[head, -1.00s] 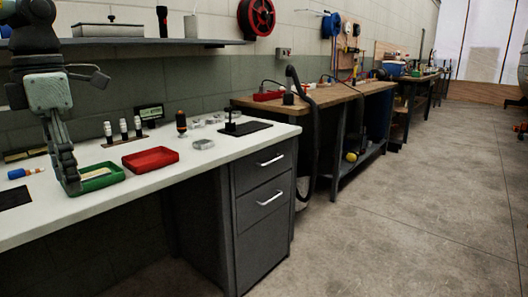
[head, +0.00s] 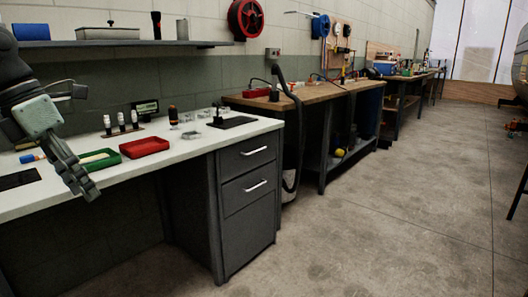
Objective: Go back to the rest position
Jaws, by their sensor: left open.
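My left gripper (head: 88,193) hangs in front of the white bench's front edge at the left of the head view. It is open, and I see nothing between its fingers. Its wrist hides part of the bench behind it. A green tray (head: 101,164) lies on the bench just right of the gripper, with a pale stick-like item (head: 94,158) at it. My right gripper does not show.
The white bench top (head: 214,141) carries a red tray (head: 144,147), several small bottles in a rack (head: 121,123), a dark orange-banded bottle (head: 173,115) and a black stand (head: 218,118). Grey drawers (head: 247,188) stand below. The concrete floor (head: 400,200) at right is clear.

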